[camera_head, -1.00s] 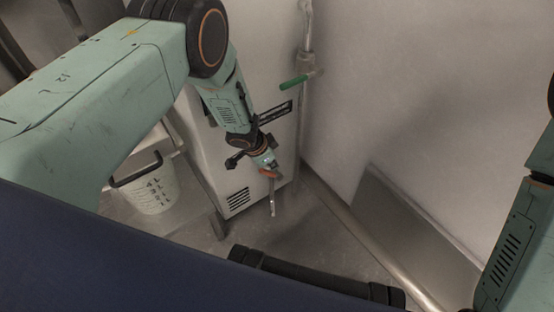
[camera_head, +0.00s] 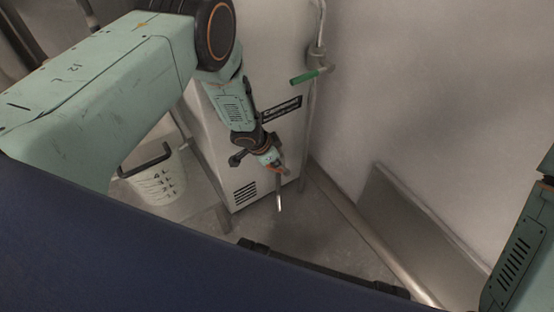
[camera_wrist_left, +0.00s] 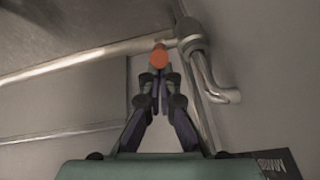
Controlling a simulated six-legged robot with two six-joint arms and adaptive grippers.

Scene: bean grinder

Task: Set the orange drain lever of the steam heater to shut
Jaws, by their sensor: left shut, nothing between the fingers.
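The steam heater (camera_head: 262,60) is a pale cabinet against the wall in the head view, with a dark label and a vent low on its front. Its orange drain lever (camera_head: 280,167) is small and partly hidden by my left gripper (camera_head: 272,161). A metal drain spout (camera_head: 279,197) points down below it. In the left wrist view the lever's orange end (camera_wrist_left: 159,57) lies just beyond the tips of my left gripper (camera_wrist_left: 160,78), which is shut and empty. I cannot tell whether they touch. The valve body (camera_wrist_left: 189,35) is beside it. My right gripper is out of view.
A green-handled valve (camera_head: 306,76) is on the pipe right of the heater. A white bucket (camera_head: 158,188) with a dark handle stands at left. A metal panel (camera_head: 410,225) leans at the right wall. Some floor (camera_head: 262,222) is clear below the spout.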

